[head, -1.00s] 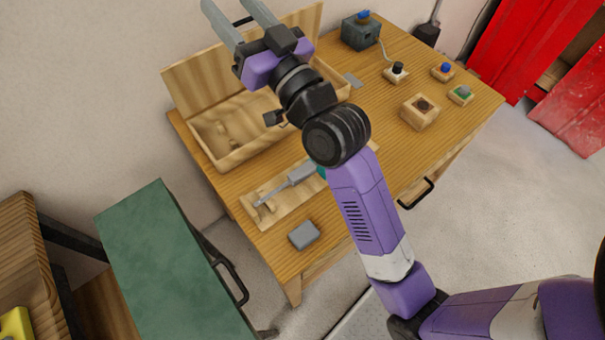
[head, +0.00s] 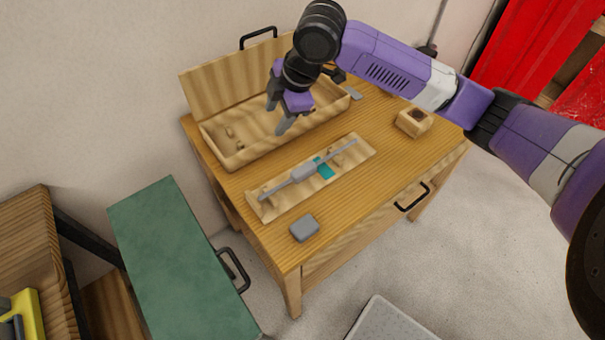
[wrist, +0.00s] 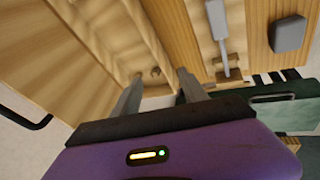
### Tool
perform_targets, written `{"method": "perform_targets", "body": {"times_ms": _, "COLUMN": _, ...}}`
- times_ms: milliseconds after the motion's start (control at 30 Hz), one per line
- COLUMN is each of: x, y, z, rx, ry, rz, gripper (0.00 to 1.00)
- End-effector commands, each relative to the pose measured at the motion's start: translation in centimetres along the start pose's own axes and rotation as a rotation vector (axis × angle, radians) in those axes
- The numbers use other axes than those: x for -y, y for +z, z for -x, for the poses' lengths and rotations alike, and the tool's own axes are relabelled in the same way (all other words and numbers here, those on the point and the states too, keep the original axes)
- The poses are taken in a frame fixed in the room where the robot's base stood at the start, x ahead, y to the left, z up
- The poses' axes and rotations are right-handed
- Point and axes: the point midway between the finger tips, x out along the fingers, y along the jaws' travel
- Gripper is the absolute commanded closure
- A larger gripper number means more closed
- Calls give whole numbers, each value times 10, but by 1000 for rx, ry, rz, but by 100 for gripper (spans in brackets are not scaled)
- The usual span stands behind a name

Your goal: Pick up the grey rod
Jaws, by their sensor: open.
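The grey rod (head: 312,170) lies along a light wooden holder (head: 277,207) on the table, with a thicker grey section left of its middle and a teal patch beside it. Part of the rod (wrist: 221,40) also shows at the top of the wrist view. My gripper (head: 282,127) is open and points down, above the front side of the open wooden box, behind the rod and apart from it. In the wrist view its two fingers (wrist: 160,92) are spread with nothing between them.
The open wooden box (head: 222,160) with raised lid stands at the back of the table (head: 345,215). A grey block (head: 304,228) lies near the front left corner. A small wooden block with a dark hole (head: 414,122) stands right. A green-topped cabinet (head: 170,265) stands left.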

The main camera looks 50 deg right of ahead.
Motion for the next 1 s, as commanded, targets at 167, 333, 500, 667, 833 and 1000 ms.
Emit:
{"method": "perform_targets", "body": {"times_ms": 167, "x": 55, "y": 42, "z": -7, "rx": 152, "ry": -245, "rz": 106, "gripper": 49}}
{"method": "perform_targets", "body": {"times_ms": 333, "x": 76, "y": 59, "z": 3, "rx": 206, "ry": -353, "rz": 175, "gripper": 49}}
{"method": "perform_targets", "body": {"times_ms": 500, "x": 81, "y": 64, "z": -5, "rx": 213, "ry": -365, "rz": 200, "gripper": 49}}
{"method": "perform_targets", "body": {"times_ms": 667, "x": 86, "y": 68, "z": -20, "rx": 213, "ry": -364, "rz": 199, "gripper": 49}}
{"method": "perform_targets", "body": {"times_ms": 833, "x": 91, "y": 72, "z": -38, "rx": 212, "ry": -364, "rz": 197, "gripper": 49}}
{"method": "perform_targets", "body": {"times_ms": 1000, "x": 98, "y": 77, "z": -61, "rx": 213, "ry": -362, "rz": 198, "gripper": 49}}
